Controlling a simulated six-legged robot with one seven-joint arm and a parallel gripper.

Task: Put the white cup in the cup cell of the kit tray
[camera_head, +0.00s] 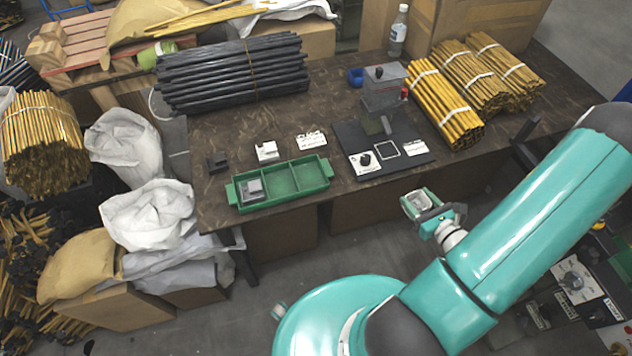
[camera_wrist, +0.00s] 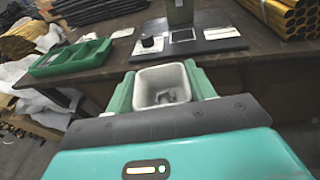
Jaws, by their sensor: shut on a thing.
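The white cup (camera_wrist: 163,85) is between the two green fingers of my gripper (camera_wrist: 160,92) in the wrist view, its open top facing the camera. My gripper is shut on it. In the head view my gripper (camera_head: 422,203) holds the cup (camera_head: 416,200) in front of the table's near edge, to the right of the tray. The green kit tray (camera_head: 285,202) lies at the table's front left, with several cells. A grey block (camera_head: 254,188) sits in its left cell; the other cells look empty. The tray also shows in the wrist view (camera_wrist: 70,59).
A black press base (camera_head: 405,163) with a knob and white labels stands right of the tray. Small blocks (camera_head: 267,151) lie behind the tray. Dark rods (camera_head: 235,75) and brass rod bundles (camera_head: 445,105) lie farther back. A bottle (camera_head: 398,32) stands behind.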

